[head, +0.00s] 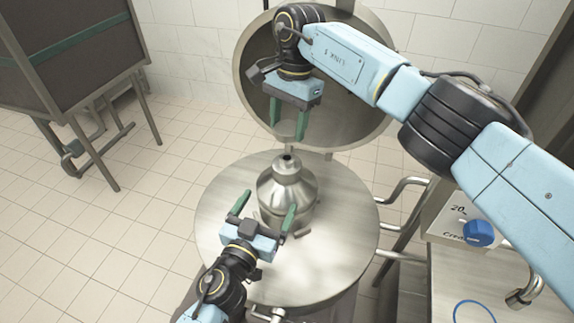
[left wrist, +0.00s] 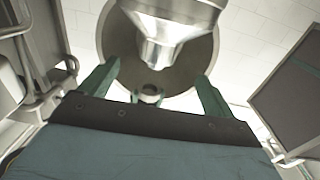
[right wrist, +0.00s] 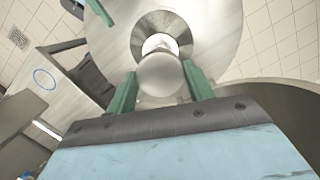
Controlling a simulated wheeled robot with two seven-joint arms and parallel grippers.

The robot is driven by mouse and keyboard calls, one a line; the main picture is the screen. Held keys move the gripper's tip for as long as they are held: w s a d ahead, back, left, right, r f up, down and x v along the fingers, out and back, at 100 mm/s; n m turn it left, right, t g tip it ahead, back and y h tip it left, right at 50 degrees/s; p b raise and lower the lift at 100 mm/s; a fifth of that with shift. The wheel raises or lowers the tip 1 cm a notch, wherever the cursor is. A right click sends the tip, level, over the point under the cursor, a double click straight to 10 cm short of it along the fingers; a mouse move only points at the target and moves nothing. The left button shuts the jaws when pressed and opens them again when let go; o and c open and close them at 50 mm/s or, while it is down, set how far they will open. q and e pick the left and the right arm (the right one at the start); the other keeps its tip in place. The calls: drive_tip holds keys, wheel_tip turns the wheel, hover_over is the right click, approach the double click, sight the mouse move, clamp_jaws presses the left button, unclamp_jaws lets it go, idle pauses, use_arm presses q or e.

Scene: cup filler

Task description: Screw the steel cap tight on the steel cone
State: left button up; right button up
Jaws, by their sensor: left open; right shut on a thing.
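The steel cone (head: 287,190) stands upright on the round steel table, its narrow open neck at the top. It also shows large in the left wrist view (left wrist: 168,18). My right gripper (head: 288,137) is shut on the pale steel cap (head: 288,122) and holds it above the neck, with a gap between. In the right wrist view the cap (right wrist: 163,75) sits between the green fingers and hides part of the cone. My left gripper (head: 265,208) is open and empty at the near left of the cone. One of its fingers overlaps the cone's lower body in the head view.
A large round steel lid (head: 366,90) stands open behind. Bent pipes (head: 400,190) and a panel with a blue knob (head: 479,233) are at the right. A dark cart (head: 75,50) stands at the far left.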

use_arm(q)
drive_tip(key=shift+s, duration=0.2)
use_arm(e)
drive_tip(key=shift+s, duration=0.25)
use_arm(q)
drive_tip(key=x, duration=1.2)
use_arm(e)
drive_tip(key=shift+w, duration=0.1)
use_arm(q)
drive_tip(key=c, duration=1.5)
drive_tip(key=shift+o, duration=0.2)
use_arm(e)
hover_over(286, 159)
drive_tip(key=shift+w+d+f, duration=0.1)
drive_tip(key=shift+w+f, duration=0.05)
drive_tip(key=shift+f, duration=1.1)
drive_tip(key=shift+w+d+f, duration=0.1)
drive_tip(key=shift+f, duration=1.15)
drive_tip(key=shift+f, duration=0.9)
drive_tip(key=shift+f, duration=0.5)
